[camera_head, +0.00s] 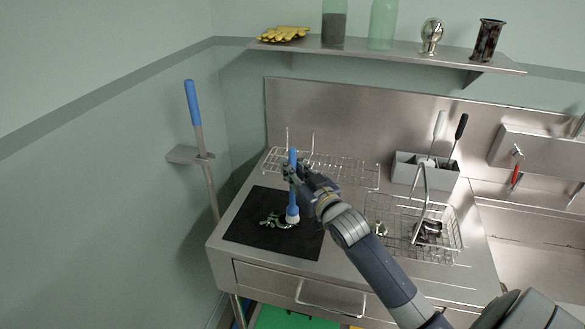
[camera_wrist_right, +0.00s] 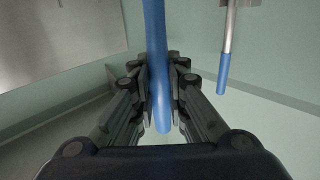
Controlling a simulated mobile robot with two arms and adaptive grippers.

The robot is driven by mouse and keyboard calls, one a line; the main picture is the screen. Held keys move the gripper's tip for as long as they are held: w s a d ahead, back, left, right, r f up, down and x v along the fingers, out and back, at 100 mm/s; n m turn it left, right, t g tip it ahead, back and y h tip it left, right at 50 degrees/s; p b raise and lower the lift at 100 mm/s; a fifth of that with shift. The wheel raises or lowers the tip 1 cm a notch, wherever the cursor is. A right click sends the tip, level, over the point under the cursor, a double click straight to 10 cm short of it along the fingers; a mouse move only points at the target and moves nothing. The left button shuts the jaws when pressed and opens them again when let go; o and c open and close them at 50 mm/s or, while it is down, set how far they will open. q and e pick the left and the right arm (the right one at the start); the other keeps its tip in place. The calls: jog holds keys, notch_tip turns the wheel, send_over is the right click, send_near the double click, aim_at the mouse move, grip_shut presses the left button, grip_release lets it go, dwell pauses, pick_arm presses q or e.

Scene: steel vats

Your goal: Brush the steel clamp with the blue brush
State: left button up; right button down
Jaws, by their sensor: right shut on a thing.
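The blue brush (camera_head: 293,212) stands upright over the black mat (camera_head: 247,240), with its pale bristle end down. My right gripper (camera_head: 291,172) is shut on its blue handle; the handle (camera_wrist_right: 156,70) also shows between the fingers in the right wrist view. The steel clamp (camera_head: 272,220) lies on the mat, just left of the bristles. Whether the bristles touch the clamp I cannot tell. My left gripper is not in view.
A wire rack (camera_head: 350,172) is behind the mat. A wire basket (camera_head: 455,238) with dark parts stands to the right, near a grey holder (camera_head: 405,170). A blue-handled tool (camera_head: 192,103) hangs at the left wall. A shelf (camera_head: 400,52) with gloves and bottles is above.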

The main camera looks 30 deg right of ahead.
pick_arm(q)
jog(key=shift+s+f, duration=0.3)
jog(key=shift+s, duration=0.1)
pick_arm(e)
jog(key=shift+f, duration=0.35)
